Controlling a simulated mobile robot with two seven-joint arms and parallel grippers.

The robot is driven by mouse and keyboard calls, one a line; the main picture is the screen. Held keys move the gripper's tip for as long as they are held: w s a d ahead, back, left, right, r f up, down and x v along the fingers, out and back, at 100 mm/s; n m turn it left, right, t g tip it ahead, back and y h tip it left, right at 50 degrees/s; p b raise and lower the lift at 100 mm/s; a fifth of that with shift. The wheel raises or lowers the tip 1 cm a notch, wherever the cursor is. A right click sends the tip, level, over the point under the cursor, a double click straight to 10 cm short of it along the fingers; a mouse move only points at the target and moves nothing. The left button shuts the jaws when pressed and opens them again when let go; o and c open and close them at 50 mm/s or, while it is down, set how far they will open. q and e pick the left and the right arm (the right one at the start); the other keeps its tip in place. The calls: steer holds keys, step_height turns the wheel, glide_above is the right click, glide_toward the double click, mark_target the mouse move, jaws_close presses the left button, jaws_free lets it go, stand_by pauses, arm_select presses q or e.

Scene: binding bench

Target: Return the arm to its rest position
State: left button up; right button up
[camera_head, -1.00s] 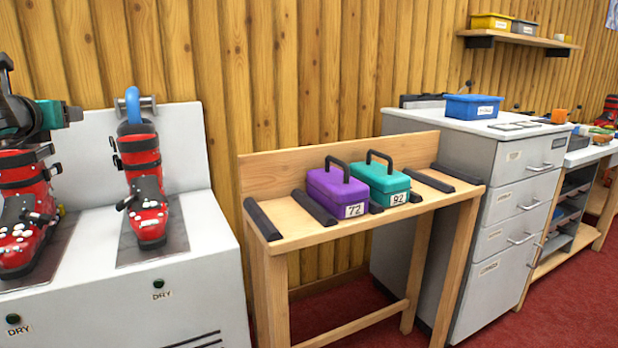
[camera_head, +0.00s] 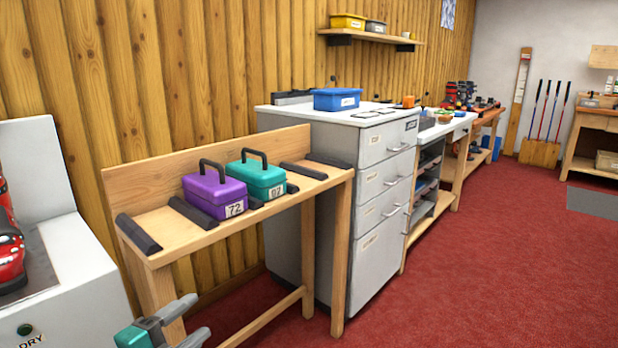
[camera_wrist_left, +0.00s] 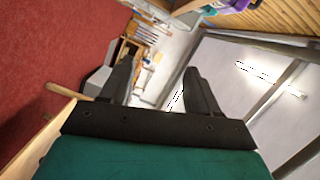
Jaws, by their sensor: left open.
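My left gripper (camera_head: 188,322) shows at the bottom of the head view, in front of the wooden stand and to the right of the white boot dryer. Its two grey fingers are apart and nothing is between them. In the left wrist view the gripper (camera_wrist_left: 155,85) also shows its dark fingers spread with only the distant room between them. My right gripper is in neither view.
A wooden stand (camera_head: 175,225) holds a purple case (camera_head: 213,190) marked 72 and a teal case (camera_head: 256,180). A white boot dryer (camera_head: 85,265) with a red boot (camera_head: 10,245) is at left. A grey drawer cabinet (camera_head: 300,150) stands beyond. Red floor (camera_head: 480,270) is clear at right.

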arm_select(q)
steer(key=s+d+f+n+g+y, duration=0.2)
steer(key=s+d+f+n, duration=0.2)
steer(key=s+f+n, duration=0.35)
steer(key=s+d+f+n+g+y, duration=0.2)
steer(key=s+d+f+n+g, duration=0.15)
steer(key=s+f+n, duration=0.45)
steer(key=s+a+r+n+y+p, duration=0.1)
steer(key=s+a+r+p, duration=0.1)
steer(key=r+p, duration=1.4)
steer(key=a+p, duration=0.1)
steer(key=p, duration=0.5)
steer(key=shift+r+n+t+y, duration=0.25)
steer(key=shift+n+t+y, duration=0.05)
steer(key=shift+n+t, duration=0.05)
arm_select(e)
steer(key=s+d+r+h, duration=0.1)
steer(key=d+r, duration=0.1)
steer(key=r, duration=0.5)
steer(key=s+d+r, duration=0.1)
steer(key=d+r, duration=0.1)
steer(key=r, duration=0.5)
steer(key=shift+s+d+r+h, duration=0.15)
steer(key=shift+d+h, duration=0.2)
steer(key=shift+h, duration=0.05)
arm_select(q)
steer(key=shift+c, duration=0.4)
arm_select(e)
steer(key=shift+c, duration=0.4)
